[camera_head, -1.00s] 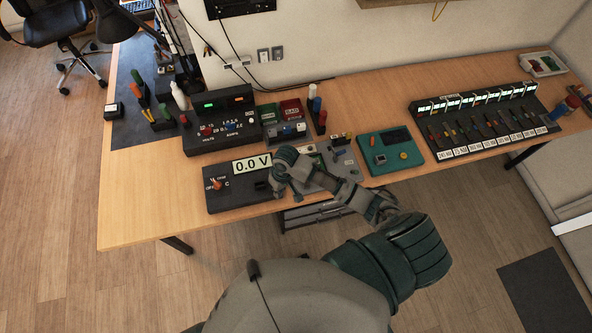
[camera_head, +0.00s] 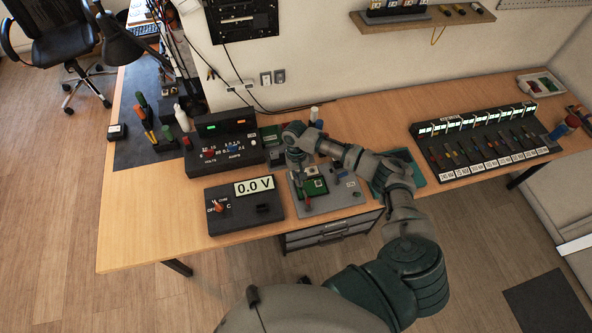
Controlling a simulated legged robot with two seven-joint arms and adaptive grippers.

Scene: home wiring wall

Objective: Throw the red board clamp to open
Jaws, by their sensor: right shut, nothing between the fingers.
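A grey board fixture (camera_head: 345,199) with a green circuit board (camera_head: 315,186) lies near the front edge of the bench. A small reddish part (camera_head: 307,204) shows at the board's front; it is too small to tell if it is the red board clamp or how its lever stands. My right arm reaches in from the lower right, across the bench behind the fixture. My right gripper (camera_head: 294,154) is at the fixture's back left, shut and empty, apart from the reddish part. The arm hides some of the bench behind the fixture. My left gripper is out of view.
A meter box reading 0.0 V (camera_head: 245,205) stands left of the fixture, with a power supply (camera_head: 222,145) behind it. A teal tray (camera_head: 415,165) is partly behind my arm. A black terminal rack (camera_head: 485,140) stands at right. The bench's left front is bare.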

